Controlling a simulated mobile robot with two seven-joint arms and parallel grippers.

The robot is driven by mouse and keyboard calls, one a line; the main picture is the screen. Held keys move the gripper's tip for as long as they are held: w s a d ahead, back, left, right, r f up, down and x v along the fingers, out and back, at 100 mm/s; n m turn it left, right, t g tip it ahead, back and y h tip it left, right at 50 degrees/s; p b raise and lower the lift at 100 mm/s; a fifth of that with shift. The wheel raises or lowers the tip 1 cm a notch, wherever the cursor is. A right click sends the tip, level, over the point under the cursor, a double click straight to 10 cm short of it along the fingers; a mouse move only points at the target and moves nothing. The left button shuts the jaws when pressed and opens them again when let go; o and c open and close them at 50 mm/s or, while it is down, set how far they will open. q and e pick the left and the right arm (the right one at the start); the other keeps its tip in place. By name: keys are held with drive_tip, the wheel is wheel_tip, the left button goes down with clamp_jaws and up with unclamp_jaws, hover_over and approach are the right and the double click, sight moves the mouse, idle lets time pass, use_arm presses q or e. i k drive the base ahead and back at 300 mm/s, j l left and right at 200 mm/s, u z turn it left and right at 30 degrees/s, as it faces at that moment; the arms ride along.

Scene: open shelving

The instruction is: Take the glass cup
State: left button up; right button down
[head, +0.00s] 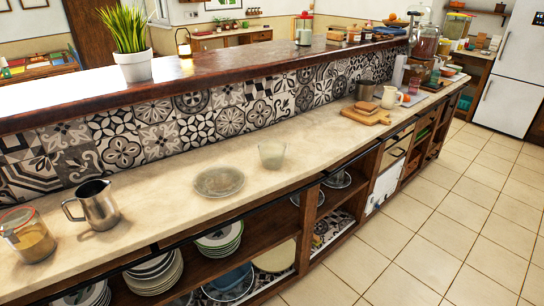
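A clear glass cup (272,155) stands upright on the beige counter (330,140), near the middle of the head view. It looks empty. A glass plate (219,181) lies on the counter just to its left, apart from it. Neither of my grippers is in view, and nothing touches the cup.
A metal pitcher (98,205) and a glass jug with brown contents (28,235) stand at the left. A cutting board (366,116) lies farther right. Open shelves below hold stacked plates (154,272). A raised wooden ledge (200,77) runs behind; tiled floor (430,210) is clear at right.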

sight(276, 154)
drive_tip(key=z, duration=0.95)
drive_tip(key=i+j+z, duration=0.15)
drive_tip(key=j+z, duration=0.4)
drive_tip(key=j, duration=0.15)
drive_tip(key=i, duration=0.05)
